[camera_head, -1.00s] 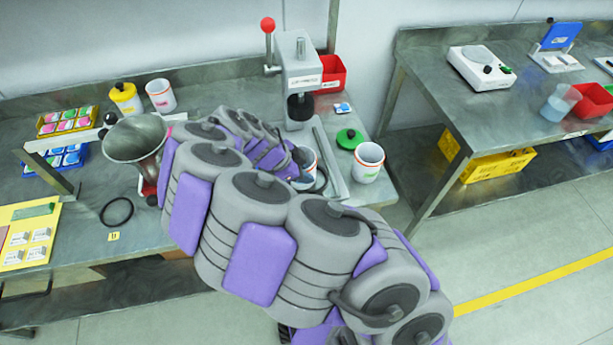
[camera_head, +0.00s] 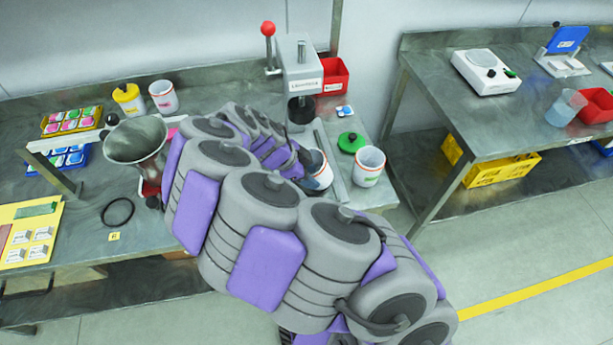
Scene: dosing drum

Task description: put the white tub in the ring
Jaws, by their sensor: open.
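A black ring (camera_head: 117,212) lies flat and empty on the left part of the bench. A white tub (camera_head: 322,170) stands in front of the press, partly hidden by my arm and gripper. My gripper (camera_head: 309,172) is open at this tub; its fingers are mostly hidden, and I cannot tell whether they touch it. A second, open white tub (camera_head: 369,168) with coloured markings stands just to the right. A third white tub (camera_head: 163,97) stands at the back left.
A press (camera_head: 299,75) with a red-knobbed lever stands behind my gripper. A green lid (camera_head: 351,142), a red bin (camera_head: 332,76) and a yellow tub (camera_head: 128,99) are nearby. A yellow board (camera_head: 28,232) lies at left.

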